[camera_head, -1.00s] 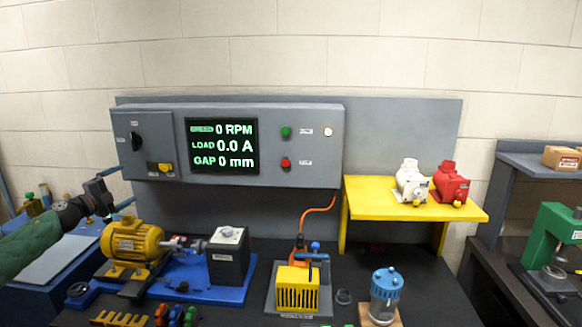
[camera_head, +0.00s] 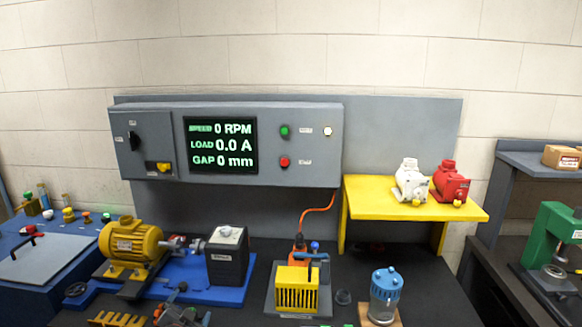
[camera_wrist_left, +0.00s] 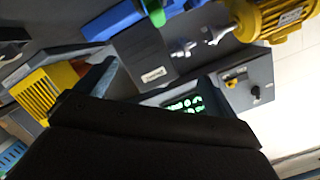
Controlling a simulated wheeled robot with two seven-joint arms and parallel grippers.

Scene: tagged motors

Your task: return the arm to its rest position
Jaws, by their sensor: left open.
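My left gripper (camera_head: 186,303) shows at the bottom edge of the head view, in front of the blue base of the motor rig. Its jaws are open and I see nothing between them. Its dark body (camera_wrist_left: 140,140) fills the lower part of the left wrist view, with a dark finger near the yellow slatted unit. Most of the left arm is below the head view's edge. My right gripper is in neither view.
A yellow motor (camera_head: 133,243) and a dark grey block (camera_head: 228,257) stand on a blue base (camera_head: 212,294). Right of them are a yellow slatted unit (camera_head: 297,290) and a blue-capped jar (camera_head: 385,295). A control panel (camera_head: 270,145) stands behind. A yellow shelf (camera_head: 365,200) holds white and red motors.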

